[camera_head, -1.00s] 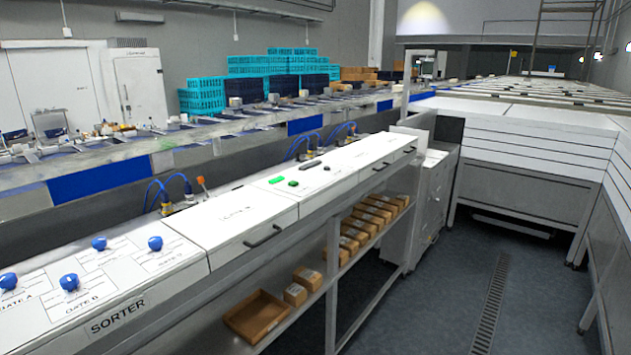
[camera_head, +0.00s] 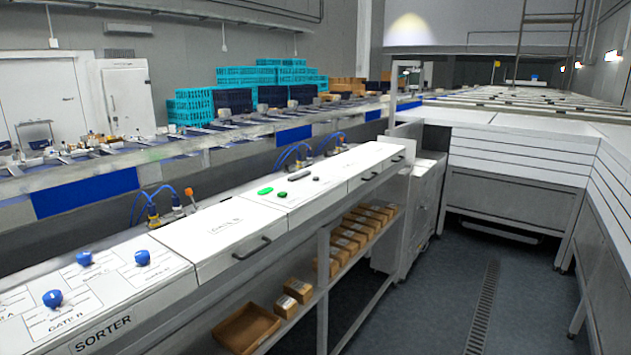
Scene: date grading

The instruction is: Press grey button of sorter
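The sorter (camera_head: 217,229) is a long white-topped console running from the lower left toward the middle of the picture. Its front carries the word SORTER. On its farther panel lie a bright green button (camera_head: 265,191) and a smaller green button (camera_head: 281,194). Behind them is an elongated dark grey piece (camera_head: 299,176), with a small dark knob (camera_head: 315,179) to its right. They are too small to tell which is the grey button. Several blue knobs, one of them a front knob (camera_head: 52,298), stand on the near panel. Neither of my grippers is in view.
A shelf under the console holds several small cardboard boxes (camera_head: 297,289) and an open brown tray (camera_head: 246,327). A conveyor with blue panels (camera_head: 85,191) runs behind it. White-sided benches (camera_head: 520,150) stand to the right. The grey floor (camera_head: 425,300) between is clear.

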